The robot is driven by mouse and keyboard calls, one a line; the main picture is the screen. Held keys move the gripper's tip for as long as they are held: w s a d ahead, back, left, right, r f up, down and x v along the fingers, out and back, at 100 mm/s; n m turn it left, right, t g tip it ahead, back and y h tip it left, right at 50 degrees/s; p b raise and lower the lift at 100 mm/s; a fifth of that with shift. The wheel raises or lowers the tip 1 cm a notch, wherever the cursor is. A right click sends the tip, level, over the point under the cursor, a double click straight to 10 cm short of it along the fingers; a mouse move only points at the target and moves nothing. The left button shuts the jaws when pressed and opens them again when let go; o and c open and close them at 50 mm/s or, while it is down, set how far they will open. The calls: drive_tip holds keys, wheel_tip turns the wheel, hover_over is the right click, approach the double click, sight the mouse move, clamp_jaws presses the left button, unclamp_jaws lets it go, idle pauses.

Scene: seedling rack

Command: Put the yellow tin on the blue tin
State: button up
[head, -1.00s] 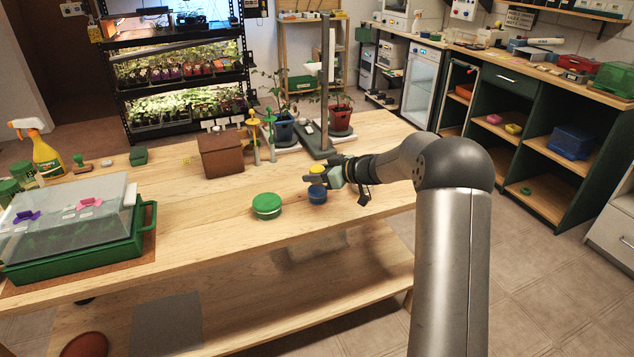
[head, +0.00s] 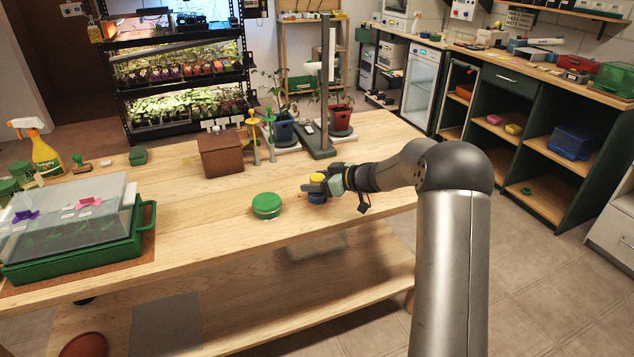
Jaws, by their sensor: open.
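The yellow tin (head: 318,178) shows its top between the fingers of my gripper (head: 316,187), directly above the blue tin (head: 317,198) on the bench. The gripper is open around the yellow tin and reaches in from the right. The yellow tin looks level and appears to sit on the blue tin. The fingers hide the seam between the two tins, so I cannot see the contact itself. Only the lower part of the blue tin shows under the fingers.
A green tin (head: 266,205) stands on the bench just left of the blue tin. A brown box (head: 221,155) and a dark upright stand (head: 324,90) are behind. A lidded green propagator tray (head: 75,262) stands at left. The bench front by the tins is clear.

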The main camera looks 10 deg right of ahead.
drive_tip(key=s+d+r+m+t+h, duration=0.4)
drive_tip(key=s+d+r+h, duration=0.35)
drive_tip(key=d+r, duration=0.2)
drive_tip(key=s+a+f+m+g+h, duration=0.1)
drive_tip(key=s+a+f+m+g, duration=0.1)
drive_tip(key=s, duration=1.1)
drive_tip(key=s+a+f+m+g, duration=0.2)
drive_tip(key=s+g, duration=0.4)
drive_tip(key=s, duration=0.7)
drive_tip(key=s+a+f+m+g+h, duration=0.1)
drive_tip(key=s+a+f+g, duration=0.3)
drive_tip(key=s, duration=1)
drive_tip(key=shift+a+f+m+g+h+p, duration=0.15)
drive_tip(key=shift+a+m+g+h+p, duration=0.25)
drive_tip(key=shift+m, duration=0.1)
